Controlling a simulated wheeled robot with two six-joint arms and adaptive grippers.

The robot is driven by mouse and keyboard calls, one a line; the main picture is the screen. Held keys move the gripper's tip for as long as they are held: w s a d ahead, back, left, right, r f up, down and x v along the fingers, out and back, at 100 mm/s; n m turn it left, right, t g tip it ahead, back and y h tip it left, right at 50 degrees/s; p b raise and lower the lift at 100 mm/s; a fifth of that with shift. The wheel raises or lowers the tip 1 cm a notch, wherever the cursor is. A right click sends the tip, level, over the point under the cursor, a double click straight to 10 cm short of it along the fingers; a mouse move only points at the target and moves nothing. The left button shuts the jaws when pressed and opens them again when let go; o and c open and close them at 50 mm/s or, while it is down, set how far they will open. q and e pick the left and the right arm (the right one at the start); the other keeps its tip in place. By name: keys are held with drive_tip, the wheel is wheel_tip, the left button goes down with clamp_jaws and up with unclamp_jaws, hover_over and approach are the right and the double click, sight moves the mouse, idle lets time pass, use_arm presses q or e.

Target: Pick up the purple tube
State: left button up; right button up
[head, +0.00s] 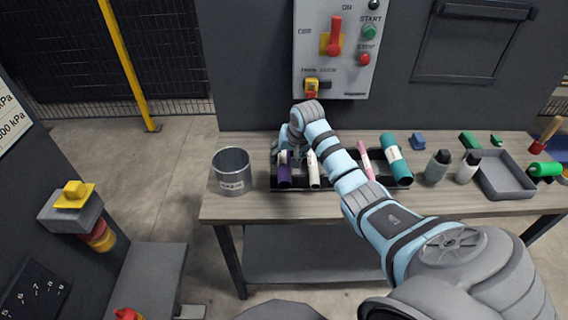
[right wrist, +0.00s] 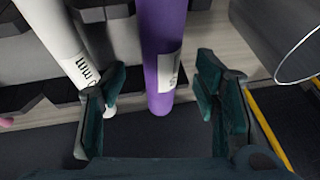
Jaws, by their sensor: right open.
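The purple tube (head: 285,172) stands at the left end of a black rack (head: 331,184) on the bench. It has a white label. In the right wrist view the purple tube (right wrist: 162,60) comes down between the two fingers of my right gripper (right wrist: 160,100), with gaps on both sides. My right gripper (head: 290,150) is open at the tube's upper part in the head view, and it partly hides the tube's top. A white tube (head: 314,170) is beside the purple one; it also shows close to the left finger in the wrist view (right wrist: 62,45). My left gripper is not in view.
A metal bin (head: 231,171) stands left of the rack. A pink tube (head: 364,158) and a teal tube (head: 395,158) are farther right in the rack. Two bottles and a grey tray (head: 505,176) stand at the right. A control panel (head: 336,50) is behind the bench.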

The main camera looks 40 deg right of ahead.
sight(286, 159)
drive_tip(key=shift+b+x, duration=0.3)
drive_tip(key=shift+x, duration=0.8)
drive_tip(key=shift+w+a+f, duration=0.1)
drive_tip(key=shift+f, duration=0.3)
clamp_jaws()
drive_tip(key=shift+r, duration=0.1)
wheel_tip(286, 159, up, 20)
drive_tip(key=p, duration=0.2)
drive_tip(key=shift+p, duration=0.4)
